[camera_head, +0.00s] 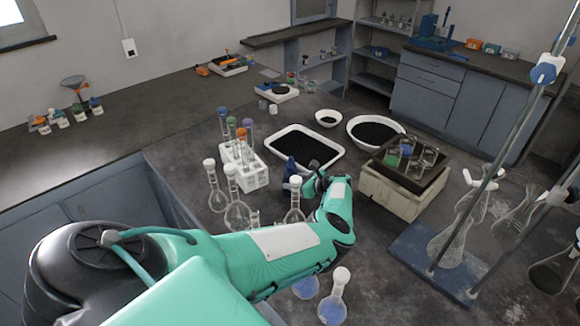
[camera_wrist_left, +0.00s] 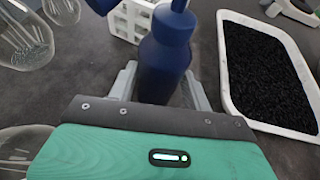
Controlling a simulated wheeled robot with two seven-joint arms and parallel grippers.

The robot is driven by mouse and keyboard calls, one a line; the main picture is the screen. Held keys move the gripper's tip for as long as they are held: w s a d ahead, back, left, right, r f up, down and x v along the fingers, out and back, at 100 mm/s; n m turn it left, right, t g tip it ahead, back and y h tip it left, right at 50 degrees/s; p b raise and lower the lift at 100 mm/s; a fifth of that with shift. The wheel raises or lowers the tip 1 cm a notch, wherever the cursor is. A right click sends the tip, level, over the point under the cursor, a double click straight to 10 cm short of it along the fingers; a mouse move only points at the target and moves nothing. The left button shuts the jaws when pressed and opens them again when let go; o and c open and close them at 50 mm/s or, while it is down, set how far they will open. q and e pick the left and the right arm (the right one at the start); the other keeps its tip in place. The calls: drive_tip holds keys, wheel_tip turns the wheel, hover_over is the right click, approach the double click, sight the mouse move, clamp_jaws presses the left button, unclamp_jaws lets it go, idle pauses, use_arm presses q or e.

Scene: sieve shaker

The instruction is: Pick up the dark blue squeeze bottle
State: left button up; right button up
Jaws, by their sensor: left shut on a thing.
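The dark blue squeeze bottle (camera_wrist_left: 163,62) stands upright between the fingers of my left gripper (camera_wrist_left: 160,90) in the left wrist view. The fingers are shut on its body, one on each side. In the head view the bottle (camera_head: 291,179) shows next to the left gripper (camera_head: 306,186), partly hidden behind the hand. Whether its base touches the bench cannot be told. My right gripper is in neither view.
A white tray of black granules (camera_head: 325,136) lies just behind the bottle. A white tube rack (camera_head: 256,178) and several glass flasks (camera_head: 236,213) stand close on the left. A sieve shaker (camera_head: 397,198) with small jars stands on the right.

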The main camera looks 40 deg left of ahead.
use_arm(q)
drive_tip(key=shift+r, duration=0.15)
drive_tip(key=shift+r, duration=0.6)
wheel_tip(320, 180, up, 19)
drive_tip(key=b, duration=0.3)
drive_tip(key=shift+f, duration=0.2)
